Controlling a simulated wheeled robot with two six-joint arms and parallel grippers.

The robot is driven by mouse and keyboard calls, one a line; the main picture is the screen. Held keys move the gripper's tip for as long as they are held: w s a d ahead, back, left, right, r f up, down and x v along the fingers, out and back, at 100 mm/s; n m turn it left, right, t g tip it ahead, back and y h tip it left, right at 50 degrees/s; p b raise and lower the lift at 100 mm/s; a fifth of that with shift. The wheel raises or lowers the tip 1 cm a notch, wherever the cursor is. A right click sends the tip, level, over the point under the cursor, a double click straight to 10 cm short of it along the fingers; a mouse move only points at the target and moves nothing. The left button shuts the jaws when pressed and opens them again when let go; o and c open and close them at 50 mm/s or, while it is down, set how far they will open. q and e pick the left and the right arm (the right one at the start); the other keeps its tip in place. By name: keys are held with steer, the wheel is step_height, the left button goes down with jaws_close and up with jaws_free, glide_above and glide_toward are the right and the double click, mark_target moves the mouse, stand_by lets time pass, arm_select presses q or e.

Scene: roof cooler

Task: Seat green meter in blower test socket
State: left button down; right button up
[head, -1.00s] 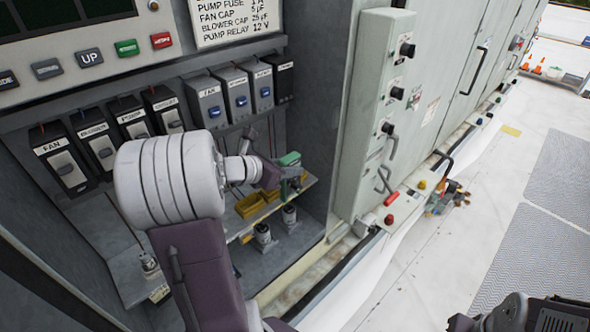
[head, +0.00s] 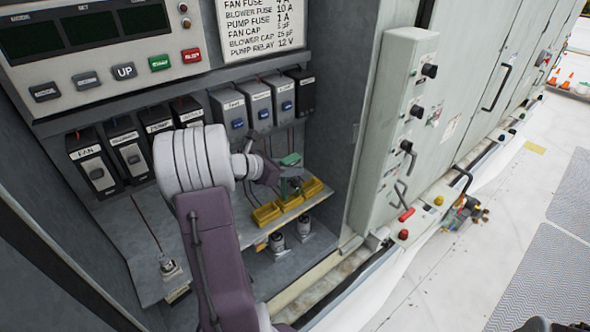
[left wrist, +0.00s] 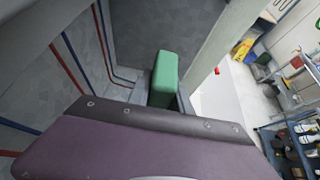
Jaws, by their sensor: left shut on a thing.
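In the left wrist view the green meter (left wrist: 165,75) stands up beyond the gripper's edge. My left gripper is shut on it; its fingertips are mostly hidden. Black boxes, one marked FAN (head: 92,160), and grey boxes (head: 230,112) hang in a row behind. I cannot tell which fitting is the blower test socket. My right gripper is not clearly in view.
A grey panel with knobs (head: 400,130) stands to the right. A label sheet (head: 262,24) and button panel (head: 90,60) are above. The white roof floor (head: 470,255) is right.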

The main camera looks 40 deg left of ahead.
arm_select(q)
steer(key=shift+w+a, duration=0.1)
steer(key=shift+a, duration=0.25)
steer(key=shift+f+b, duration=1.65)
steer(key=shift+f, duration=0.2)
steer(key=shift+f, duration=0.15)
steer(key=c, duration=1.1)
jaws_free()
steer(key=b+v, duration=0.2)
steer(key=v, duration=0.7)
